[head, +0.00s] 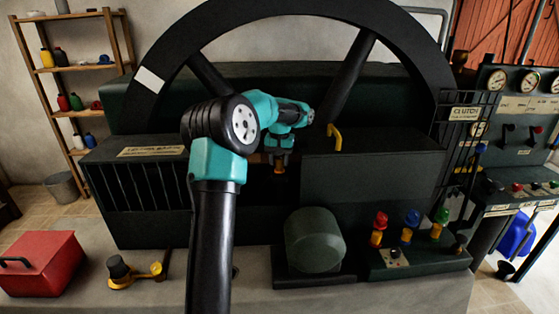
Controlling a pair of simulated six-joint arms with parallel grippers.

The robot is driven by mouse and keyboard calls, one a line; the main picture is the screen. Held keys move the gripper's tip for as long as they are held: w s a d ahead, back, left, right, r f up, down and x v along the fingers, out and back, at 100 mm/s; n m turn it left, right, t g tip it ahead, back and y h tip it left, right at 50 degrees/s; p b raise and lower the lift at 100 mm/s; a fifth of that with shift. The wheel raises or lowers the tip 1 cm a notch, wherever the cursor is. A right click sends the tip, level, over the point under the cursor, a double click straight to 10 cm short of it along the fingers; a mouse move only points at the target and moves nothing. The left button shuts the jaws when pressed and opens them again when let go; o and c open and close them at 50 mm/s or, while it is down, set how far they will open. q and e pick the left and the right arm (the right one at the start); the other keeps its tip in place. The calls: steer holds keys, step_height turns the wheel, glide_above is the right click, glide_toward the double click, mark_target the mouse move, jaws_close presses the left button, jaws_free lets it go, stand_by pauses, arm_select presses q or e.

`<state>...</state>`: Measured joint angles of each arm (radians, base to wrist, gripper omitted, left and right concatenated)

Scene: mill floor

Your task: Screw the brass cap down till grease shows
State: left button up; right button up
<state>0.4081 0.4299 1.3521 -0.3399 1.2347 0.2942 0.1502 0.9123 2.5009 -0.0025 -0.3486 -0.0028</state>
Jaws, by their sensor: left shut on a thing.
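My left gripper (279,163) points down into the dark recess of the machine, beneath the wheel. Its jaws are shut on the brass cap (279,170), a small orange-gold piece showing just under the fingers. What the cap sits on is too dark and small to make out. I cannot see any grease around it. My left arm crosses the middle of the view and hides part of the machine front. My right gripper is not in view.
A large dark flywheel (413,50) arches over the gripper. A yellow handle (335,137) stands close to its right. A red toolbox (40,263) and a black-and-yellow oil can (120,271) are on the front ledge. Colored knobs (411,217) stand at the right.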

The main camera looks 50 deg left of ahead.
mark_target(280, 157)
arm_select(q)
steer(key=o, duration=0.9)
steer(key=shift+o, duration=0.2)
step_height(280, 157, up, 17)
steer(key=shift+r, duration=0.2)
stand_by(0.4)
